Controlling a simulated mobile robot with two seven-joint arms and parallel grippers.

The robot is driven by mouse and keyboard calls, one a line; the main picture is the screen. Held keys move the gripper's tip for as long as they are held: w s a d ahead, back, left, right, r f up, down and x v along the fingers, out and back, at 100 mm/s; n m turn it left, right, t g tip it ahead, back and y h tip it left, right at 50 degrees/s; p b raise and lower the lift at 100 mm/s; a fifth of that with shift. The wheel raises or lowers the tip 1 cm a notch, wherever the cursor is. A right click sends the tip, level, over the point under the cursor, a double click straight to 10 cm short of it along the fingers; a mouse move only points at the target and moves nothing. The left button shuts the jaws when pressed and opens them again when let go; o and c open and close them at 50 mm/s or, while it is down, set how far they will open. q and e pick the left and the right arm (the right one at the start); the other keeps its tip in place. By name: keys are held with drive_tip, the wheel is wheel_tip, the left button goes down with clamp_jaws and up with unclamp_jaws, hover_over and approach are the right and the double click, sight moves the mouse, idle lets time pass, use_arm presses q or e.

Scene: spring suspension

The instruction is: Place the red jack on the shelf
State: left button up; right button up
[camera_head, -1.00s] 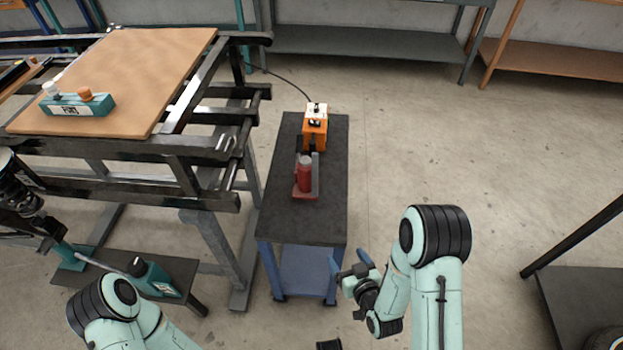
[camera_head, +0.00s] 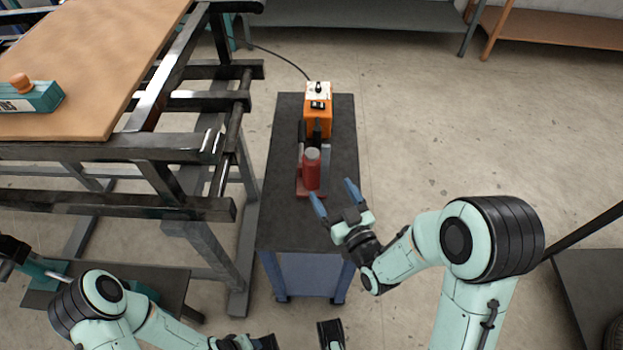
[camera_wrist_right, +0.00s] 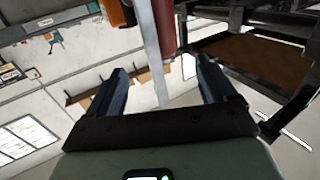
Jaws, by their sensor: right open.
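The red jack (camera_head: 311,172) stands upright on the dark top of a small blue cart (camera_head: 295,225). My right gripper (camera_head: 331,189) is open, its blue fingers pointing at the jack from the near right side, with nothing between them. In the right wrist view, the jack's red body (camera_wrist_right: 164,25) shows beyond the open fingers (camera_wrist_right: 161,66), beside a grey bar. A grey shelf (camera_head: 365,14) and an orange-brown shelf (camera_head: 560,53) are at the back; which one is meant cannot be told.
An orange box (camera_head: 317,115) with a cable stands behind the jack on the cart. A metal frame with a brown board (camera_head: 90,60) and a teal block (camera_head: 32,98) is at the left. Bare floor (camera_head: 430,130) lies to the right of the cart.

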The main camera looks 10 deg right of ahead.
sight(316, 168)
drive_tip(key=shift+w+a+b, duration=0.35)
drive_tip(key=shift+w+a, duration=0.05)
drive_tip(key=shift+w, duration=1.45)
drive_tip(key=shift+w+a+b, duration=0.35)
drive_tip(key=shift+w+a, duration=0.05)
drive_tip(key=shift+w, duration=1.45)
drive_tip(key=shift+w+a+b, duration=0.35)
drive_tip(key=shift+w+a, duration=0.05)
drive_tip(key=shift+w, duration=1.45)
clamp_jaws()
use_arm(q)
drive_tip(key=shift+t+y, duration=0.3)
drive_tip(key=shift+t, duration=0.2)
drive_tip(key=w+f, duration=0.1)
drive_tip(key=w+a+f, duration=0.1)
drive_tip(key=w+f, duration=0.1)
use_arm(e)
drive_tip(key=shift+r, duration=0.2)
